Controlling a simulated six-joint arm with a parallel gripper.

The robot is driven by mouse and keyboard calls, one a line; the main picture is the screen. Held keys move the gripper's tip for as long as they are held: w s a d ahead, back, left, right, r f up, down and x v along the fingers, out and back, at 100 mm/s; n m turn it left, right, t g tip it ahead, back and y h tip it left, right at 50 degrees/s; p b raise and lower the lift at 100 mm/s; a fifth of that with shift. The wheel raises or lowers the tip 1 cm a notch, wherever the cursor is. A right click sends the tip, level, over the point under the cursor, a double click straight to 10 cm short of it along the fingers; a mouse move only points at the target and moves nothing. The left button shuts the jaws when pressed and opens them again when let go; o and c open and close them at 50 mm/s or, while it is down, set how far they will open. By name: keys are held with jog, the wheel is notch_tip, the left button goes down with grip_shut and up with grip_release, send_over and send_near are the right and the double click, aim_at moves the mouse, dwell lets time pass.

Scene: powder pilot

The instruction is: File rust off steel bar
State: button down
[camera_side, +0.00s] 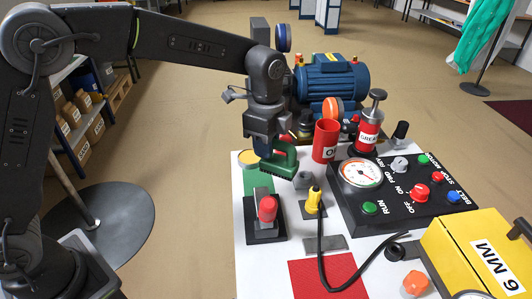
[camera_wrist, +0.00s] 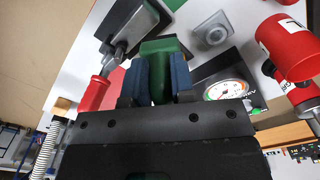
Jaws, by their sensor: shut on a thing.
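My gripper (camera_wrist: 158,85) is shut on a green tool (camera_wrist: 163,48), which also shows in the side view (camera_side: 281,160), held above the white worktop. In the wrist view the fixture's red grip (camera_wrist: 95,92) lies left of the green tool. I cannot pick out the steel bar or any rust with certainty.
A black panel (camera_side: 385,208) with a gauge (camera_side: 361,173) and buttons stands right. A red cup (camera_side: 325,141), grease canister (camera_side: 369,130) and blue motor (camera_side: 331,82) are behind. A yellow plug (camera_side: 314,199) with a black cable and a red mat (camera_side: 328,275) are nearer.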

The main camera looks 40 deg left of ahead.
aim_at(259, 161)
jog(key=shift+r, duration=1.15)
jog(key=n, duration=0.2)
jog(key=s+n, duration=0.1)
jog(key=n, duration=0.1)
jog(key=shift+a, duration=0.1)
jog(key=shift+s+a+f+n, duration=0.1)
jog(key=shift+s+f+n, duration=0.15)
jog(key=shift+f+n, duration=0.85)
jog(key=shift+s+f+n, duration=0.2)
jog(key=shift+f+n, duration=0.35)
jog(key=shift+f, duration=1)
jog(key=shift+s+a+f+n, duration=0.1)
jog(key=shift+s+f+n, duration=0.15)
jog(key=shift+f+n, duration=0.85)
jog(key=shift+s+a+f+m, duration=0.15)
jog(key=shift+s+a+f, duration=0.05)
jog(key=shift+s+a, duration=0.45)
jog(key=shift+s+a+f+m, duration=0.1)
jog(key=shift+s+a+f, duration=0.1)
jog(key=shift+s+a, duration=0.45)
jog(key=shift+w+d, duration=1.4)
jog(key=shift+d, duration=0.05)
notch_tip(259, 161, up, 8)
jog(key=shift+a, duration=0.15)
